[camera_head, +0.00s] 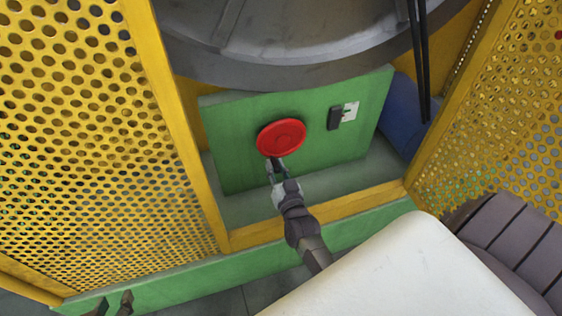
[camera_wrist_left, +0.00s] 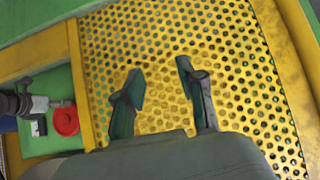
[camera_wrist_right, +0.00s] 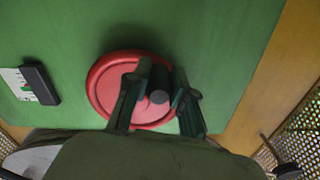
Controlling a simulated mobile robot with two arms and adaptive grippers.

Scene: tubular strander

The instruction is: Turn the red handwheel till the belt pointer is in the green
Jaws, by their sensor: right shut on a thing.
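The red handwheel (camera_head: 281,137) is a round disc on a green panel. It also shows in the left wrist view (camera_wrist_left: 66,121) and the right wrist view (camera_wrist_right: 105,88). My right gripper (camera_head: 274,166) is at its lower edge, shut on the dark knob of the wheel (camera_wrist_right: 158,97), which sits between its fingers. A small white scale (camera_head: 351,111) with a bit of green is right of the wheel, beside a black block (camera_head: 335,118). The exact pointer position is too small to tell. My left gripper (camera_wrist_left: 157,82) is open and empty before the yellow mesh.
Yellow perforated guards (camera_head: 80,130) stand on both sides of the opening, with a yellow sill (camera_head: 320,215) below. A large grey drum (camera_head: 290,40) hangs above the green panel (camera_head: 235,165). A blue rounded part (camera_head: 402,110) is right of the panel.

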